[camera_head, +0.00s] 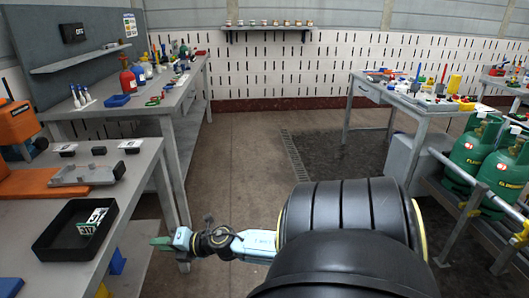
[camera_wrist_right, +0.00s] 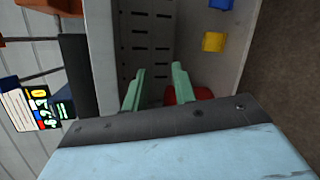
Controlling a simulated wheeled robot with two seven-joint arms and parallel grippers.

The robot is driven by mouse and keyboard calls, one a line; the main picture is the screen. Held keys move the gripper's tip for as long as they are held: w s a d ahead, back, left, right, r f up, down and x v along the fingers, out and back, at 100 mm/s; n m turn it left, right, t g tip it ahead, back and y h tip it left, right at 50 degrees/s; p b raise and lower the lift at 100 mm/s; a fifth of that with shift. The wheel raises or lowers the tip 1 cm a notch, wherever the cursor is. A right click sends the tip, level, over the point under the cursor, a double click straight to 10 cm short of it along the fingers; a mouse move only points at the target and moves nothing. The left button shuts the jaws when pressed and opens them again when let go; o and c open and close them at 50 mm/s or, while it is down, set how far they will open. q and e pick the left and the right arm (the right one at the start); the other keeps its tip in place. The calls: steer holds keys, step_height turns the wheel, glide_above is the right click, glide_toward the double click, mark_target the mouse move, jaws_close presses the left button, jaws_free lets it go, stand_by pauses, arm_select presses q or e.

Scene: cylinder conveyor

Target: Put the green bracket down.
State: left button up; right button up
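My right gripper (camera_head: 160,242) is in the air beside the front edge of the left workbench, with its pale green fingers pointing left. In the right wrist view its two fingers (camera_wrist_right: 157,88) stand apart, and I see nothing held between them. A small green and white piece with dark markings (camera_head: 93,221) lies in the black tray (camera_head: 48,243) on the left workbench. I cannot tell for sure whether it is the green bracket. No other piece is clearly a green bracket. My left gripper is not in view.
The left workbench (camera_head: 20,214) also holds a grey tray (camera_head: 85,174), small black parts and an orange machine (camera_head: 18,125). Blue and yellow bins show below its edge. Green gas cylinders (camera_head: 470,150) stand at the right. The floor (camera_head: 245,150) between the benches is clear.

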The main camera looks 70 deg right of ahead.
steer(key=s+a+f+m+g+h, duration=0.15)
steer(key=s+f+m, duration=0.25)
steer(key=f, duration=0.4)
steer(key=s+f+m+g+h, duration=0.2)
steer(key=s+f+m, duration=0.3)
steer(key=f, duration=0.2)
steer(key=s+f+m+g+h, duration=0.15)
steer(key=s+f+m, duration=0.25)
steer(key=f, duration=0.4)
steer(key=s+a+f+m+g, duration=0.2)
steer(key=s+a+f, duration=0.2)
steer(key=s, duration=0.3)
steer(key=s+a+f+m+g+y, duration=0.1)
steer(key=s+a+f+m+g, duration=0.2)
steer(key=s+a+f, duration=0.1)
steer(key=s+a+f+m+g+y, duration=0.1)
steer(key=s+a+f+m+g, duration=0.1)
steer(key=s, duration=0.7)
step_height(320, 180, down, 4)
steer(key=a+g, duration=0.1)
steer(key=a, duration=0.1)
steer(key=shift+s+a+r+m, duration=0.15)
steer(key=shift+s+a+m, duration=0.2)
steer(key=shift+a+m, duration=0.05)
